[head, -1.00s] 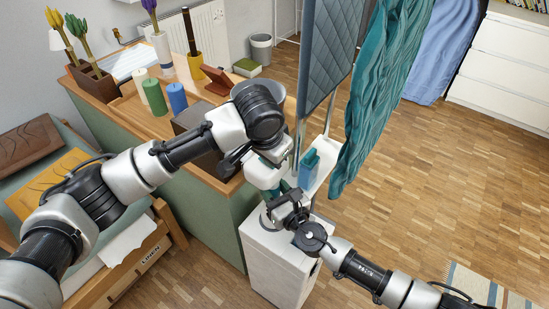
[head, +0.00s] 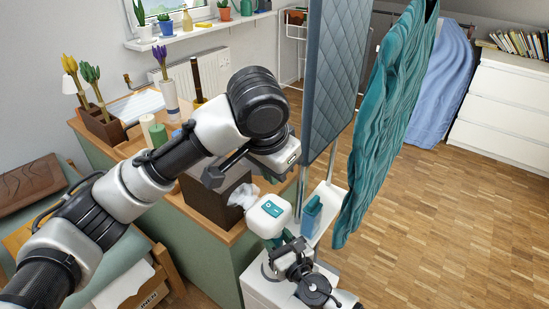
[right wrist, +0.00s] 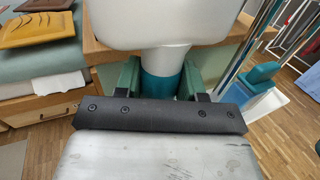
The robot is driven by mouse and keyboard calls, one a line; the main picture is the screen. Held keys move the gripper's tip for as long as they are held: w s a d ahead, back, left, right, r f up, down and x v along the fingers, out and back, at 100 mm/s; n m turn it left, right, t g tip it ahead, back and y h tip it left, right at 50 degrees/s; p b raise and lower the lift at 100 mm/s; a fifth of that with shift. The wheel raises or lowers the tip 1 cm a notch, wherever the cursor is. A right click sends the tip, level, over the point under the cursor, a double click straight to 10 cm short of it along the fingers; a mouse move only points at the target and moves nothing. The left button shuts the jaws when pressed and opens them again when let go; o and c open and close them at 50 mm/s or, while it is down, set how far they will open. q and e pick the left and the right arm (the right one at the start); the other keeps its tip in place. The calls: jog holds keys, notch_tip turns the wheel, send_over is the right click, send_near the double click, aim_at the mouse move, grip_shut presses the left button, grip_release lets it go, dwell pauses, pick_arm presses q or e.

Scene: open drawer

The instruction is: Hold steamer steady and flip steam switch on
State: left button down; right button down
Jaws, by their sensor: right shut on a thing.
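The steamer (head: 268,220) is white with a teal neck and a teal panel (head: 272,208) with small white marks on its top. It stands upright over a white base (head: 262,288). My right gripper (head: 282,243) is shut on its teal neck, just under the white head. In the right wrist view the green fingers (right wrist: 160,80) sit on either side of the teal neck (right wrist: 162,90). My left gripper (head: 275,163) is above and slightly behind the steamer head, apart from it in the picture.
A grey quilted board (head: 338,75) and a hanging teal cloth (head: 385,125) rise right of the steamer. A teal bottle (head: 312,215) stands on a small white shelf beside it. A brown box (head: 212,200) is on the counter at left. Floor at right is clear.

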jog(key=c, duration=0.9)
grip_release()
jog(key=shift+f, duration=0.3)
jog(key=o, duration=0.3)
jog(key=shift+r, duration=0.1)
jog(key=shift+r, duration=0.1)
jog(key=shift+s+d, duration=0.1)
